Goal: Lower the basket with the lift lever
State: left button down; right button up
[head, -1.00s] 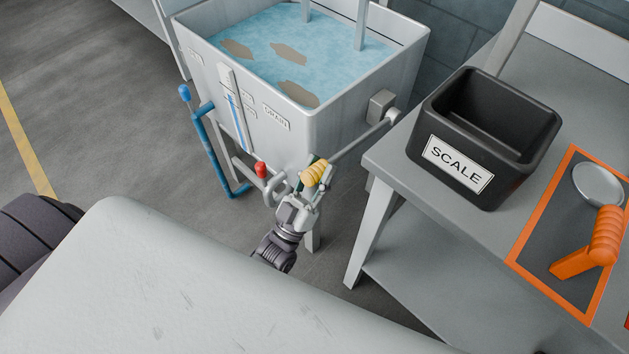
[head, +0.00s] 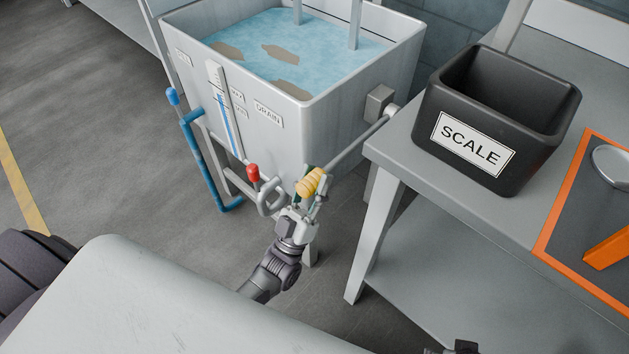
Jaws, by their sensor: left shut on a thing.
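The lift lever (head: 355,142) is a grey bar that runs from a pivot box on the tank's right wall down to a yellow grip (head: 311,183). My left gripper (head: 308,190) is shut on this yellow grip, in front of the tank's lower front corner. The basket itself cannot be made out. Two grey upright rods (head: 354,26) go down into the blue water (head: 290,45), whose surface has brown patches. Only a small dark piece, perhaps of my right gripper or arm, shows at the bottom edge; its jaws cannot be seen.
A grey table (head: 400,160) on the right bears a black SCALE bin (head: 520,150) and an orange-edged mat (head: 560,215).

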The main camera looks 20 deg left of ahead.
pick_arm(q)
jog(key=shift+f, duration=0.35)
pick_arm(e)
jog(key=shift+r, duration=0.3)
pick_arm(q)
jog(key=c, duration=0.9)
grip_release()
jog(key=shift+c, duration=0.2)
jog(key=shift+o, duration=1.1)
jog(key=shift+r, duration=0.1)
jog(key=shift+s, duration=0.1)
jog(key=v, duration=1.2)
